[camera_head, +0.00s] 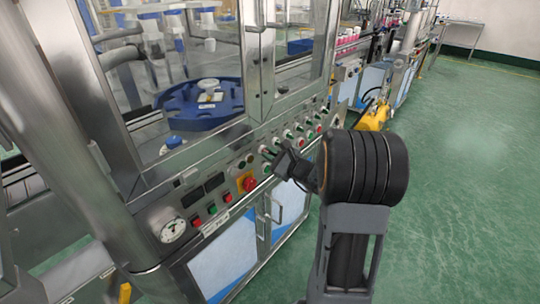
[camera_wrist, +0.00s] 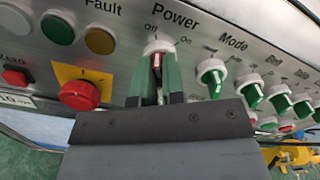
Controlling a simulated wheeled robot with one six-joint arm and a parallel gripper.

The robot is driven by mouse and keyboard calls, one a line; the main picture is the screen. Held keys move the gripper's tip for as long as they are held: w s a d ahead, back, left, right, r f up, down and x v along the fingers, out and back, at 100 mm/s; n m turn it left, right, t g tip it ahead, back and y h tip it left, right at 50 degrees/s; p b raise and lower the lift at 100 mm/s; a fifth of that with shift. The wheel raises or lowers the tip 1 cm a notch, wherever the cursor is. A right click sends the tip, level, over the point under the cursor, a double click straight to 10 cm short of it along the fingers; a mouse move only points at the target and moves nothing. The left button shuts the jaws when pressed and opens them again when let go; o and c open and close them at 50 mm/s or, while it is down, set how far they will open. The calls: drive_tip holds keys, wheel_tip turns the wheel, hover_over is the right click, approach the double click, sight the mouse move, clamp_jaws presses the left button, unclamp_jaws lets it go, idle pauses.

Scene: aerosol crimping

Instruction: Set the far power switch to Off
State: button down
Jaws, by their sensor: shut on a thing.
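The power switch (camera_wrist: 158,48) is a white-collared rotary knob on the grey metal panel, under the label "Power" with "Off" and "On" marks. In the wrist view my gripper (camera_wrist: 157,72) has its two green-looking fingers on either side of the knob's handle, shut on it. The handle's red and white tip shows between the fingers and points roughly up; its exact setting is hard to tell. In the head view my gripper (camera_head: 277,162) is at the panel front, and the knob there is hidden or too small to make out.
A red emergency button (camera_wrist: 80,94) on a yellow plate sits left of the power switch. The green-handled mode switch (camera_wrist: 212,78) and several similar switches run to the right. Above the panel are glass doors and a blue turntable (camera_head: 205,108). Green floor (camera_head: 470,170) is clear at right.

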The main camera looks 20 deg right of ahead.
drive_tip(key=c, duration=1.2)
unclamp_jaws()
drive_tip(key=v, duration=1.3)
drive_tip(key=shift+s+d, duration=0.1)
drive_tip(key=shift+s, duration=0.3)
